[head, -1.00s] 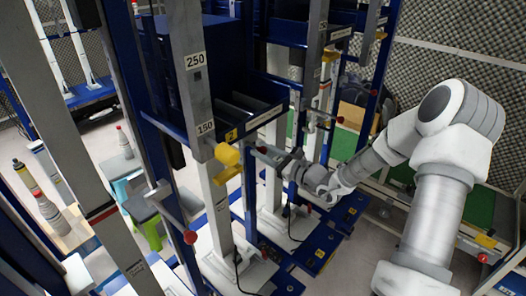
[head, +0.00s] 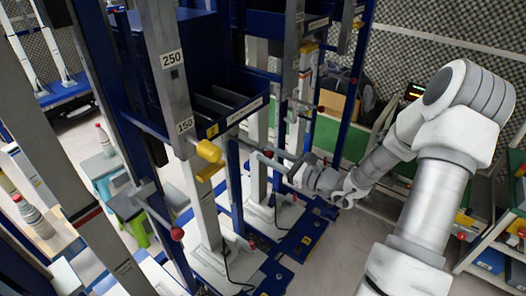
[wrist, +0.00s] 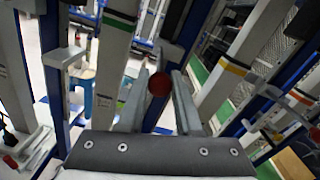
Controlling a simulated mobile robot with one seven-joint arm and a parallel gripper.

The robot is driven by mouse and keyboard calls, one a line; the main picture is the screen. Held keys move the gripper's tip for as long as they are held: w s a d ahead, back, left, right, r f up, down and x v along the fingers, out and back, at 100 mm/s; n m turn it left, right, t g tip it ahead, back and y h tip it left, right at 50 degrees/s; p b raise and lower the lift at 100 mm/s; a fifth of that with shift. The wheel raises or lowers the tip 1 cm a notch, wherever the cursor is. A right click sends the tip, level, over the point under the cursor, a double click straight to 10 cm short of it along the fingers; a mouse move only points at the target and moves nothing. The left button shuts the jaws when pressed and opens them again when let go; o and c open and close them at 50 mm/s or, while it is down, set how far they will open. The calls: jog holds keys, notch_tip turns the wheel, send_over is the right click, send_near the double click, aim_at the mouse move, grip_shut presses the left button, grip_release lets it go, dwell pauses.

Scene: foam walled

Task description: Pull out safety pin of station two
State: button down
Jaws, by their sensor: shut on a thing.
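Station two (head: 227,116) is a blue frame with a grey post and a yellow label marked 2. In the wrist view the red ball end of the safety pin (wrist: 158,84) shows between the fingertips, and my gripper is shut on the pin. The pin's shaft is mostly hidden behind the ball, so I cannot tell whether it still sits in a hole.
A neighbouring station at left has a red ball pin (head: 177,234). Blue-framed stations stand close behind and beside my gripper. Shelving (head: 497,235) stands at right. Stools (head: 127,205) stand at left. Some floor (head: 335,240) is clear between the stations and my arm.

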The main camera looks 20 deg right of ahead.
jog(key=shift+s+d, duration=0.1)
jog(key=c, duration=0.6)
grip_release()
jog(key=shift+s+d, duration=0.1)
jog(key=shift+s, duration=0.05)
jog(key=v, duration=1.7)
jog(key=shift+s, duration=0.1)
jog(key=shift+r, duration=0.1)
